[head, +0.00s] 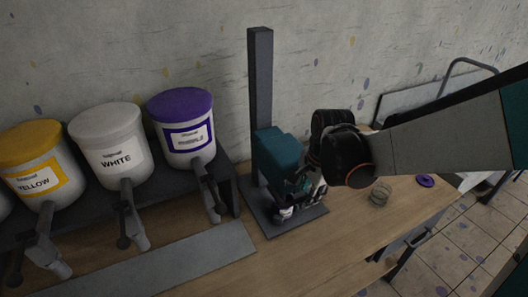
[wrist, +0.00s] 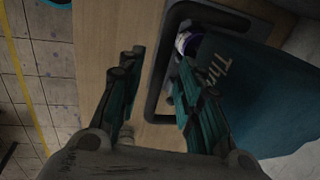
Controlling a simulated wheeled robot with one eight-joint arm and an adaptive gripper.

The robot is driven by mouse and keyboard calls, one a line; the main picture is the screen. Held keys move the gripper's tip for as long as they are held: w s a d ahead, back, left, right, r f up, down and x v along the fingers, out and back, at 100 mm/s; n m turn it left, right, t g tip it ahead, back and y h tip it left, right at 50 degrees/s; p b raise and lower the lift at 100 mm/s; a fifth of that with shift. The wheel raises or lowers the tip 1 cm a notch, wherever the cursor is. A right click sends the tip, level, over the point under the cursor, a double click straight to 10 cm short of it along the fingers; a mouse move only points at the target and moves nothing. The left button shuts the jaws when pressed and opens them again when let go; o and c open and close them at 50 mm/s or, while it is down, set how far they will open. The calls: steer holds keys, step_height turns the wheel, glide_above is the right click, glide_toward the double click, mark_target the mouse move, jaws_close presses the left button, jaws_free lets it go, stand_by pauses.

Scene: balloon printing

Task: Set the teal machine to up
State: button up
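The teal machine (head: 275,152) is mounted on a dark upright column (head: 260,75) above a dark base plate (head: 309,219). In the wrist view the machine (wrist: 262,95) fills the right side, with white lettering and a black handle loop (wrist: 161,68). My gripper (head: 298,192) is at the machine's lower front in the head view. In the wrist view my gripper (wrist: 160,75) is open, with its teal fingers apart. One side of the handle loop shows between them; I cannot tell whether they touch it. A purple and white object (wrist: 184,42) shows inside the loop.
Yellow (head: 40,165), white (head: 112,145) and purple-lidded (head: 184,125) buckets stand on a dark rack at left. The table front is clear.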

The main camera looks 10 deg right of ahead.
steer(key=shift+w+f, duration=0.15)
steer(key=shift+f, duration=0.25)
steer(key=shift+c, duration=0.3)
